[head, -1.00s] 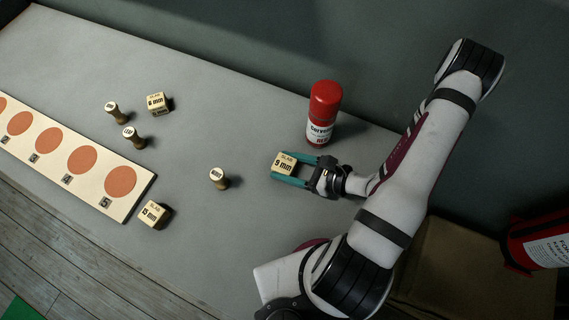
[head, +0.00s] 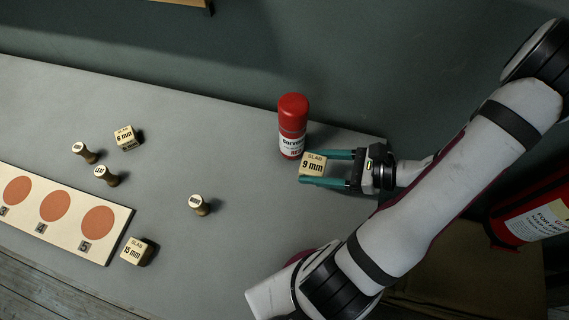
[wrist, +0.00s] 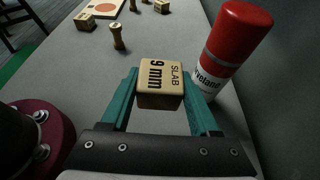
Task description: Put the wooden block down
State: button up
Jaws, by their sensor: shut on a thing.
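A wooden block marked "SLAB 9 mm" (head: 313,165) is between the teal fingers of my gripper (head: 322,168), near the right end of the grey table (head: 235,245). In the wrist view the block (wrist: 160,78) sits at the fingertips with its label facing up, and my gripper (wrist: 160,90) is shut on it. I cannot tell whether the block's underside touches the table. The red bottle (head: 292,125) stands upright close behind the block, and in the wrist view (wrist: 232,45) it is just right of the right finger.
Blocks marked 6 mm (head: 126,138) and 15 mm (head: 137,251) stand at the left, with several small wooden stamps, one of them (head: 198,204) mid-table. A board with orange discs (head: 115,243) lies at far left. A red extinguisher (head: 530,218) is off the table at right.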

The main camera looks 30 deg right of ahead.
jog(key=shift+s+d+r, duration=0.2)
jog(key=shift+d+r, duration=0.05)
jog(key=shift+r, duration=0.05)
notch_tip(320, 180, up, 11)
jog(key=w+a, duration=0.2)
jog(key=w, duration=0.6)
send_over(176, 155)
notch_tip(176, 155, down, 22)
jog(key=shift+f, duration=0.1)
